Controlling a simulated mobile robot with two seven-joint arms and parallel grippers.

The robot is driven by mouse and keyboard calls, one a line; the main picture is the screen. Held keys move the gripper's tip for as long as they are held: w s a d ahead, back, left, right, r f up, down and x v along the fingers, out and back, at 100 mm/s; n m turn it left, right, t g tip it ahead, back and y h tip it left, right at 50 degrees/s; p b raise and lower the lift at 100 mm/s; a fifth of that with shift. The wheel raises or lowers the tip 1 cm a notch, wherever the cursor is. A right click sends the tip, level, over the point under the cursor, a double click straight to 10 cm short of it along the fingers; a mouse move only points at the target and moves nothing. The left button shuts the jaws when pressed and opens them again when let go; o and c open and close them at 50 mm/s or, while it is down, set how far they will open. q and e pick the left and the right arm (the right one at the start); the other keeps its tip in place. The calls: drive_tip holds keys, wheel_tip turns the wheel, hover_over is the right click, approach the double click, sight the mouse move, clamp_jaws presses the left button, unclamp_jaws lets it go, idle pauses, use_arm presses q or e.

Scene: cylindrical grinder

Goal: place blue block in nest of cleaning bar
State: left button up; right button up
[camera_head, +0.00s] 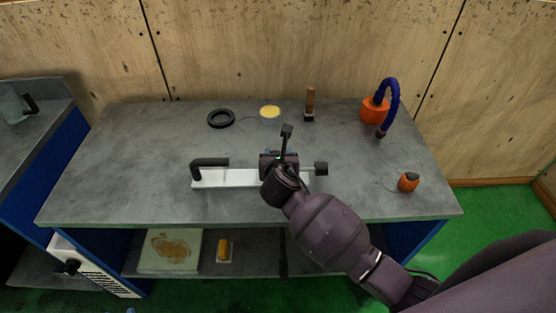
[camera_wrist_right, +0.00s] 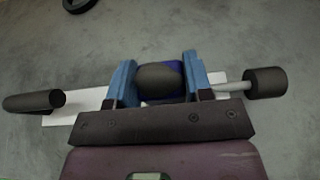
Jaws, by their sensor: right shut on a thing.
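The cleaning bar is a white strip (camera_head: 235,178) on the grey workbench, with a bent black handle at its left end and a black knob at its right end. My right gripper (camera_head: 279,161) is over the bar's middle. In the right wrist view the two light-blue fingers of this gripper (camera_wrist_right: 160,78) are closed around the dark-blue block (camera_wrist_right: 178,82), which has a dark rounded part in front. The white strip (camera_wrist_right: 85,105) shows behind the fingers. The nest is hidden, and I cannot tell whether the block touches the bar. My left gripper is out of view.
A black ring (camera_head: 221,118), a yellow round lid (camera_head: 270,112), a wooden-handled brush (camera_head: 310,104) and an orange pot with a blue hose (camera_head: 375,110) stand at the back. A small orange object (camera_head: 408,181) is at the right. The bench's left side is clear.

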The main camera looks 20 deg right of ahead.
drive_tip(key=shift+f, duration=0.8)
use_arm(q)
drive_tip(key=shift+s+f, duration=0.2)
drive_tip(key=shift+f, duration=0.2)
use_arm(e)
drive_tip(key=shift+r, duration=0.1)
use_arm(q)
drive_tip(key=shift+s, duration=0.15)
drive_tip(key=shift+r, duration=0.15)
use_arm(e)
drive_tip(key=shift+s+f, duration=0.1)
drive_tip(key=shift+f, duration=0.55)
